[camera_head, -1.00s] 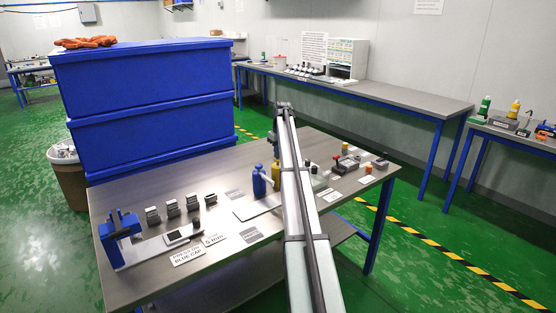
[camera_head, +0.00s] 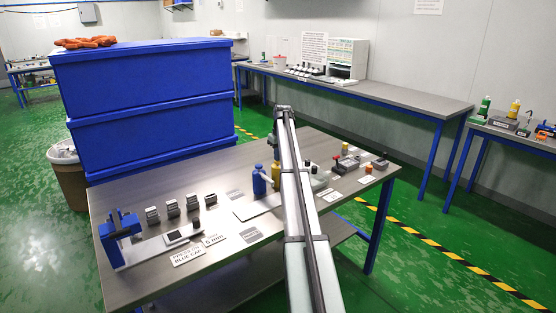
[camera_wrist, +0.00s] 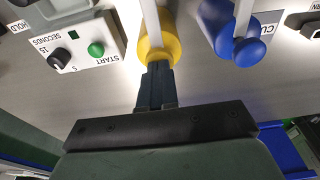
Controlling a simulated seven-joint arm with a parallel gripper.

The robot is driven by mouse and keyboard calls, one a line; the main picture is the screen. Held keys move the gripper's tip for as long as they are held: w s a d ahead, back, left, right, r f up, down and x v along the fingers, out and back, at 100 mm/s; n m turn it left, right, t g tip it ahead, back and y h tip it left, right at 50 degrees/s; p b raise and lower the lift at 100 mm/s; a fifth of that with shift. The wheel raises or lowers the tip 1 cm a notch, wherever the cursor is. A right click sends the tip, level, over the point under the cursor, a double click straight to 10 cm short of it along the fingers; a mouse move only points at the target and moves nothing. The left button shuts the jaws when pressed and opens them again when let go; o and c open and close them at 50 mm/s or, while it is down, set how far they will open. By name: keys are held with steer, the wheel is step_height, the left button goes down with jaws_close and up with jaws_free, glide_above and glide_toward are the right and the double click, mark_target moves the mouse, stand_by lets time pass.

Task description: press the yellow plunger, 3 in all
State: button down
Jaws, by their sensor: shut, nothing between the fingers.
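The yellow plunger (camera_wrist: 158,45) shows in the wrist view at top centre, with a pale spout running up from it. My gripper (camera_wrist: 157,68) is shut and empty; its dark fingertips overlap the near edge of the yellow head in the picture. I cannot tell whether they touch it or how far it is pressed. In the head view the yellow plunger (camera_head: 276,176) is partly hidden by my arm, and my fingertips cannot be made out there.
A blue plunger (camera_wrist: 248,50) stands right of the yellow one in the wrist view. A START box (camera_wrist: 85,52) with a green button and black dial lies left. A blue-framed fixture (camera_head: 121,226) and several small grey blocks (camera_head: 172,209) are on the table's left side.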

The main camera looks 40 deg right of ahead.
step_height(320, 180, up, 7)
stand_by(1.2)
stand_by(0.5)
steer(key=shift+f, duration=2.35)
steer(key=shift+f, duration=1.2)
stand_by(1.0)
steer(key=shift+r, duration=0.1)
step_height(320, 180, up, 7)
stand_by(1.3)
